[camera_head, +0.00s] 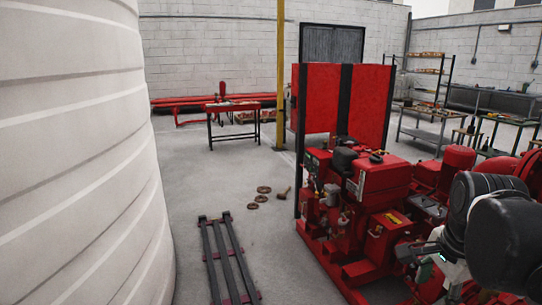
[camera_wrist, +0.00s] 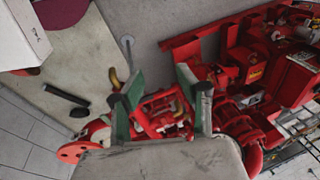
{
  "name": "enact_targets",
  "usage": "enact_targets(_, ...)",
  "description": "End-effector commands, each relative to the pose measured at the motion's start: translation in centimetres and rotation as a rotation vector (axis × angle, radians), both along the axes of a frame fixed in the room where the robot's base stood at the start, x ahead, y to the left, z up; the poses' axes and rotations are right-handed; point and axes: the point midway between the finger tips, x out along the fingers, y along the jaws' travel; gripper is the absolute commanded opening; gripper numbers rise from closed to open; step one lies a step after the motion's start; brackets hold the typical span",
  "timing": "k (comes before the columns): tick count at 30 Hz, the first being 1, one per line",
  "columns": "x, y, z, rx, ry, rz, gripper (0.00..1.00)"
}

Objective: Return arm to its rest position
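My arm (camera_head: 490,225), with dark rounded links, reaches in at the lower right of the head view, in front of the red pumpset (camera_head: 385,185). My gripper (camera_wrist: 153,90) shows in the wrist view with two green-sided fingers spread apart. Nothing is held between the fingers. Red machine parts (camera_wrist: 160,115) show beyond the gap, and I see no finger clearly touching them. More of the red pumpset (camera_wrist: 255,75) fills the right of the wrist view. In the head view the fingers are hard to make out among the arm and machinery.
A large white ribbed tank (camera_head: 75,150) stands at the left. A low rack with dark rails (camera_head: 227,260) lies on the floor, with several round brown pieces (camera_head: 263,190) beyond it. A red workbench (camera_head: 235,107) and a yellow post (camera_head: 280,70) stand behind.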

Motion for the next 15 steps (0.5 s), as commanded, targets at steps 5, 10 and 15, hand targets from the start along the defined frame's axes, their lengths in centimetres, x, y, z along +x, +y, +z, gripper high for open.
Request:
enact_targets(5,-1.1,4.9,0.0,-0.148,-0.088,0.471,0.34)
enact_targets(10,-2.3,8.8,-0.3,-0.316,-0.169,0.884,0.34)
enact_targets(15,-3.1,11.3,-0.6,-0.456,-0.226,1.166,0.34)
